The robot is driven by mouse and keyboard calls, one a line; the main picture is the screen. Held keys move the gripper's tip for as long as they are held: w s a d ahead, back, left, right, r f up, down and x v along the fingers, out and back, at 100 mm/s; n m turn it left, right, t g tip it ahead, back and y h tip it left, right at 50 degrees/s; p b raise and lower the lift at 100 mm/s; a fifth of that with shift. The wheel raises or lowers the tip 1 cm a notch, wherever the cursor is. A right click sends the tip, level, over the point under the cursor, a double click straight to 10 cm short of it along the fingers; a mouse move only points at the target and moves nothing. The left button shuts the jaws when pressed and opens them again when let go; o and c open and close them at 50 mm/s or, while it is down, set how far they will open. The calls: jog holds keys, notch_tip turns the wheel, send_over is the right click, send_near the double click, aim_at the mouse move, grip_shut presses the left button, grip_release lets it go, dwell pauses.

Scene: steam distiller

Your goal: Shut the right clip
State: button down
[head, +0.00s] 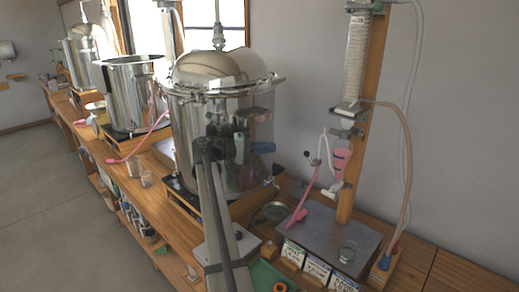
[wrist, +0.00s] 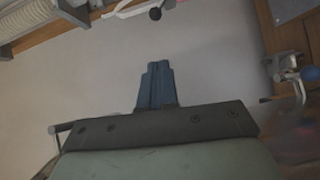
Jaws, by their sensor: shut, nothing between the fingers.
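The large steel still pot (head: 185,140) stands in the middle of the head view with its domed lid (head: 210,66) on top. A small metal fitting at the right of the rim, which looks like the right clip (head: 276,79), sticks outward; I cannot tell whether it is latched. My gripper (head: 264,147) is in front of the pot's right side, below the rim and apart from that clip. Its blue fingers are together and empty, and they also show in the wrist view (wrist: 157,86). My arm hides part of the pot's front and rim.
A condenser column (head: 356,55) on a wooden post stands to the right, with a pink-filled glass separator (head: 342,155) below it. A metal tray (head: 325,232) and small labelled boxes (head: 317,268) lie on the bench. An open pot (head: 130,90) stands to the left.

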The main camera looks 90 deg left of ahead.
jog(key=w+d, duration=0.1)
jog(key=w, duration=0.7)
jog(key=shift+w+d+f, duration=0.15)
jog(key=shift+d+f, duration=0.1)
jog(key=shift+f, duration=0.15)
jog(key=shift+w+d+r+m+g, duration=0.25)
jog(key=shift+r+m+g, duration=0.3)
jog(key=shift+m, duration=0.15)
jog(key=w+d+r+m+g+y, duration=0.2)
jog(key=w+d+m+g+y, duration=0.2)
jog(key=m+g, duration=0.4)
jog(key=shift+w+d+r+y, duration=0.2)
jog(key=shift+w+d+y, duration=0.1)
jog(key=shift+w+d, duration=0.6)
jog(key=shift+r, duration=0.15)
dwell(0.3)
